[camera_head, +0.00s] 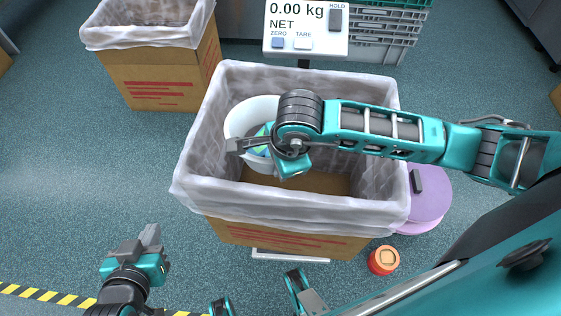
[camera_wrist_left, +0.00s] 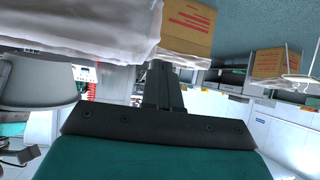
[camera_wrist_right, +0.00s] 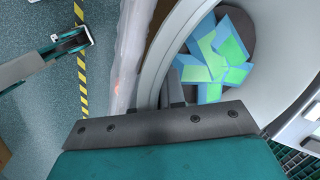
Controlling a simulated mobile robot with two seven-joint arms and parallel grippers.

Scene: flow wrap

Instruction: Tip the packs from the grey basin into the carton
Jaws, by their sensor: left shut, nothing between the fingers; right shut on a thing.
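The carton (camera_head: 290,232), lined with a translucent bag (camera_head: 290,205), stands open in the middle of the head view. The pale grey basin (camera_head: 237,122) is within the carton's opening at its left side, partly hidden by my right arm. Blue and green packs (camera_wrist_right: 218,58) lie in the basin (camera_wrist_right: 286,100), as the right wrist view shows. My right gripper (camera_wrist_right: 172,92) is shut on the basin's rim; it also shows in the head view (camera_head: 235,146). My left gripper (camera_head: 150,238) is shut and empty, apart from the carton, at the lower left. I cannot tell how far the basin is tilted.
A scale display (camera_head: 305,28) reading 0.00 kg stands behind the carton. Another lined carton (camera_head: 160,75) is at the back left. A purple round container (camera_head: 428,200) and an orange-red item (camera_head: 383,260) are at the right. The floor at the left is clear.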

